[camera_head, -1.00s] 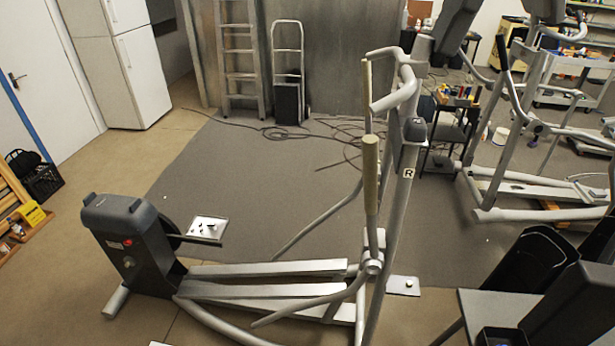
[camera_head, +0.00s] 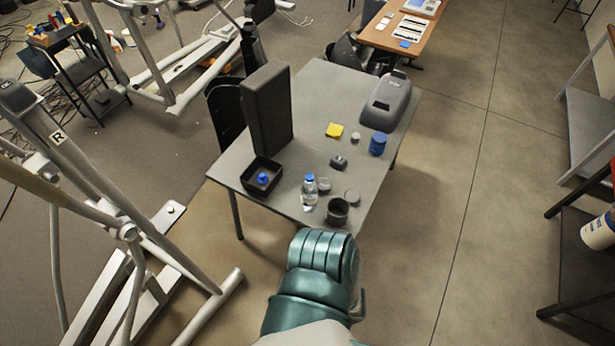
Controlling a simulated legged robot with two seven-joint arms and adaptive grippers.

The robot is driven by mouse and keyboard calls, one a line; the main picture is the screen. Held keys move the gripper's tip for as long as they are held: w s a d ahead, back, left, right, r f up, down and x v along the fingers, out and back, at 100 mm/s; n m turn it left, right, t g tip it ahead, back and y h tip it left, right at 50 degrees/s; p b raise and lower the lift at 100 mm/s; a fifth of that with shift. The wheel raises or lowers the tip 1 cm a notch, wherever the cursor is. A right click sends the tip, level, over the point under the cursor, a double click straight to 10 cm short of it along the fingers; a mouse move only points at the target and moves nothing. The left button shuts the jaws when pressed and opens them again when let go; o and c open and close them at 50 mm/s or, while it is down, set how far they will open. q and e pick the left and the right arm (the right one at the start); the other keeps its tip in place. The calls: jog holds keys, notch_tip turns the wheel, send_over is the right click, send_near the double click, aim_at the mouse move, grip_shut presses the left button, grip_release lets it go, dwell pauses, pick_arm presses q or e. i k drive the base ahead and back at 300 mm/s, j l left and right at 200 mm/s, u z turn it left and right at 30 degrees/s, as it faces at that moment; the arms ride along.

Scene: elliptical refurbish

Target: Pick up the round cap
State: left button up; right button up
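A grey table (camera_head: 300,150) holds several small things. Small round grey discs lie on it: one right of the clear bottle (camera_head: 310,195), one (camera_head: 352,196) above the dark round cup (camera_head: 337,211), and one (camera_head: 355,138) near the yellow pad (camera_head: 335,130). Any of these may be the round cap; I cannot tell which. The bottle has a blue top. A small dark grey piece (camera_head: 338,162) lies mid-table. Neither of my grippers is in view.
The table also carries a dark upright box (camera_head: 268,110), a black open tray (camera_head: 262,178) with a blue item, a blue can (camera_head: 377,145) and a grey housing (camera_head: 386,101). An elliptical machine (camera_head: 130,231) stands left.

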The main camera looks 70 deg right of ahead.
aim_at(352, 197)
jog(key=z, duration=3)
jog(key=i+l+u, duration=0.1)
jog(key=u, duration=0.8)
jog(key=i+l+u, duration=0.15)
jog(key=l+u, duration=0.2)
jog(key=l, duration=0.4)
jog(key=l+u, duration=0.4)
jog(key=l, duration=0.35)
jog(key=l+u, duration=0.35)
jog(key=l, duration=0.45)
